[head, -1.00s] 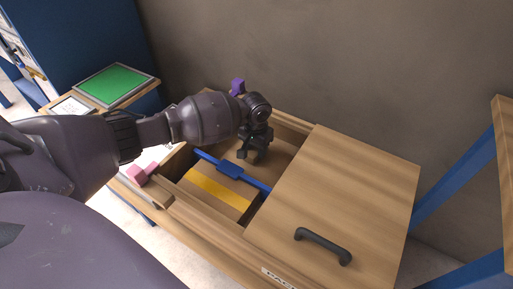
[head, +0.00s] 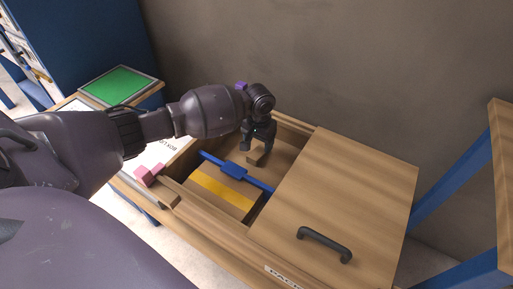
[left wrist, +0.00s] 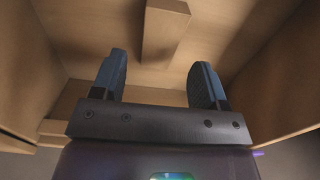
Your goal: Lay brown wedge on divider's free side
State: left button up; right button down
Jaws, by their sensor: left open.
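The brown wedge (head: 256,158) lies in the open box on the far side of the blue divider (head: 233,171). In the left wrist view it shows as a brown block (left wrist: 165,28) on the box floor, beyond the fingertips and apart from them. My left gripper (head: 260,148) is over that far compartment, above the wedge. Its two fingers (left wrist: 160,68) are spread with nothing between them. The near side of the divider holds a carton with a yellow stripe (head: 222,187). My right gripper is out of view.
A wooden lid or panel with a black handle (head: 324,243) covers the right part of the box. The box walls stand close around my gripper. A pink block (head: 148,175) and a green panel (head: 118,86) are at the left.

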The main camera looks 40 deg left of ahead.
aim_at(259, 151)
pick_arm(q)
notch_tip(259, 151, up, 8)
jog(key=p, duration=0.2)
jog(key=shift+r, duration=0.15)
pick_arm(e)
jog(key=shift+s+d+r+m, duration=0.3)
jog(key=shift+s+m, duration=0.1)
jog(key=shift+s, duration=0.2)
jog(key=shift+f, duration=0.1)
